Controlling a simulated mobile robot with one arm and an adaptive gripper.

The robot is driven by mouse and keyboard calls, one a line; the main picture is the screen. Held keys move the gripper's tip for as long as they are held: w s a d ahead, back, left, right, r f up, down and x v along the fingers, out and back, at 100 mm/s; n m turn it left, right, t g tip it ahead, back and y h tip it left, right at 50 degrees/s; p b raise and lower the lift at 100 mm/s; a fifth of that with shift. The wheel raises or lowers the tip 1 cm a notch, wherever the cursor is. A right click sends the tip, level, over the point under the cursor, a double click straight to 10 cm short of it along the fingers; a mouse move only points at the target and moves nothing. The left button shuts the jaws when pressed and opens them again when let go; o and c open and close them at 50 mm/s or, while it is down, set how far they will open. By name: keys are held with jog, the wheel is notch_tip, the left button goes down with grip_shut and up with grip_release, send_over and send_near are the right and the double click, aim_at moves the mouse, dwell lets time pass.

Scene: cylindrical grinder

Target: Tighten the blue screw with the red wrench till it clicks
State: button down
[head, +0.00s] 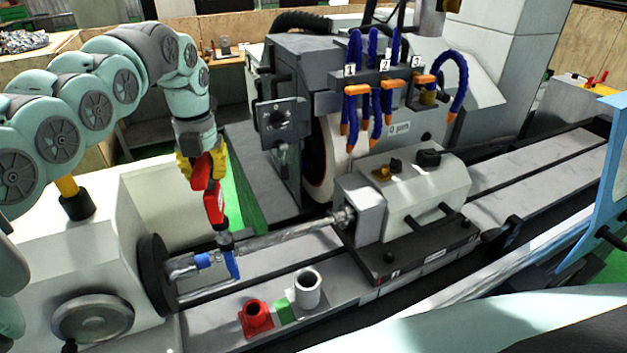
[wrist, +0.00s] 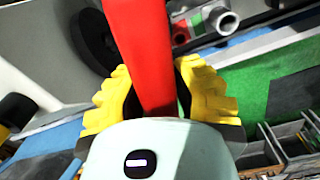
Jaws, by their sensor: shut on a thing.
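My gripper (head: 201,165) has yellow fingers and is shut on the red wrench (head: 212,200), which points downward. In the wrist view my gripper (wrist: 155,95) grips the wrench (wrist: 142,45) between both yellow fingers, and the wrench runs out of the top of the picture. In the head view the wrench's lower end is at or just above the blue part (head: 231,264) on the workpiece shaft. The blue screw cannot be told apart clearly from this blue part. Whether the wrench is seated on the screw cannot be told.
The shaft (head: 285,239) runs between the left headstock chuck (head: 153,275) and the tailstock (head: 360,207). A red holder (head: 256,317), a green block (head: 283,311) and a grey cup (head: 307,288) stand in front on the bed. The grinding wheel (head: 318,165) is behind.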

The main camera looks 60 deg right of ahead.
jog(key=shift+m, duration=0.3)
jog(key=shift+f+n+b, duration=0.1)
jog(key=shift+n+b, duration=0.4)
jog(key=shift+b, duration=0.05)
jog(key=shift+r, duration=0.2)
jog(key=shift+r+p, duration=0.4)
jog(key=shift+r, duration=2)
jog(key=shift+s, duration=0.15)
